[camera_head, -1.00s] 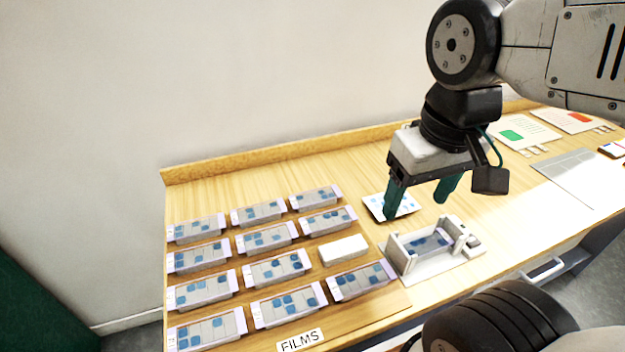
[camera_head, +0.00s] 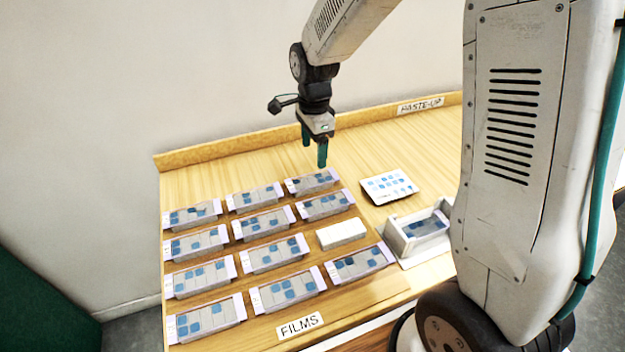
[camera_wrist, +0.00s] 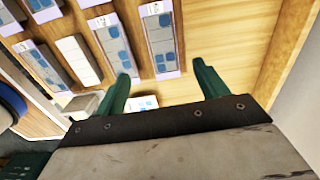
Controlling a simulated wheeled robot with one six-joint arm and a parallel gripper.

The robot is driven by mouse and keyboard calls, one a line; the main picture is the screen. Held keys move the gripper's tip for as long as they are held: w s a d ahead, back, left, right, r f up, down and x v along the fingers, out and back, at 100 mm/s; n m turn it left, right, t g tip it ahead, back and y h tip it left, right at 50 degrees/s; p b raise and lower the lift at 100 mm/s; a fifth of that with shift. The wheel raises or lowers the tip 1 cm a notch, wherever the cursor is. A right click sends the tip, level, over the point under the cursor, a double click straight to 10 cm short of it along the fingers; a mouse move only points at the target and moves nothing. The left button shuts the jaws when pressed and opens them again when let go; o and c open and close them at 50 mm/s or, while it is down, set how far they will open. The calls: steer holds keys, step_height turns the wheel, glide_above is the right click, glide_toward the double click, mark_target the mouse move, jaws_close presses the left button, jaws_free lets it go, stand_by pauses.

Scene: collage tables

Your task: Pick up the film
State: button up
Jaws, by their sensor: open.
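Several grey films with blue squares and pale lilac ends lie in rows on the table, such as the back-right film (camera_head: 313,183) and the front-left film (camera_head: 207,320). Another film (camera_head: 424,226) sits in a white holder (camera_head: 400,242). The frames do not show which film is meant. My gripper (camera_head: 314,156) points down with green fingers, open and empty, above and just behind the back-right film. In the wrist view, a film (camera_wrist: 160,40) shows beyond the gap between the fingertips of my gripper (camera_wrist: 160,70).
A white block (camera_head: 342,233) lies among the films. A card with blue dots (camera_head: 390,187) lies behind the holder. The table's back right is clear.

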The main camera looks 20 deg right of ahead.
mark_target(313, 179)
steer(key=f, duration=0.8)
steer(key=shift+w+f, duration=0.2)
steer(key=shift+w, duration=0.1)
steer(key=c, duration=1)
